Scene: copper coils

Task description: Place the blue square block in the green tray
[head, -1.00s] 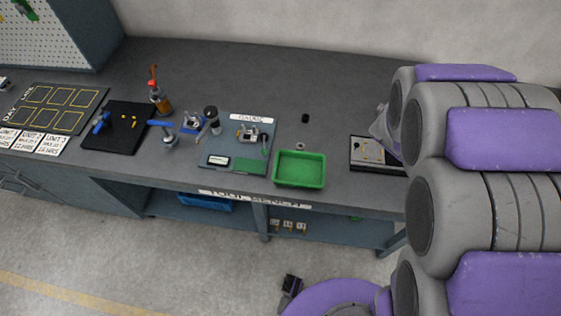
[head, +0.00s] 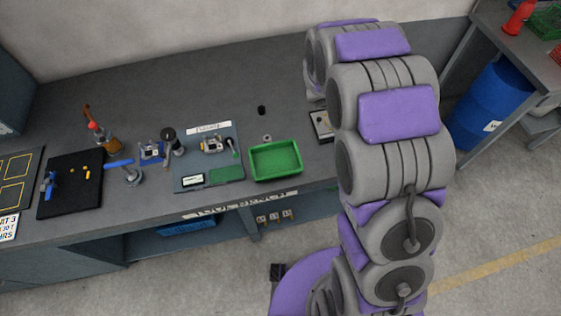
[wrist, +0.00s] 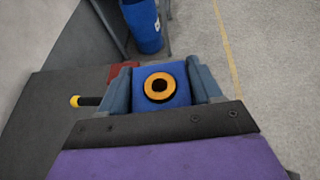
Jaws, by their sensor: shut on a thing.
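In the wrist view, my gripper (wrist: 162,88) is shut on the blue square block (wrist: 180,96), which sits between its two fingers. An orange-and-black ring shows on the block's face. In the head view, the green tray (head: 275,175) stands near the bench's front edge and looks empty. My arm rises to the right of the tray there. The gripper and block are hidden behind the arm in the head view.
Left of the tray lies a grey board (head: 208,185) with small parts, then a blue-handled tool (head: 118,162) and a black mat (head: 70,185). A small black cylinder (head: 262,110) stands behind the tray. A blue barrel (head: 490,108) is at the right.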

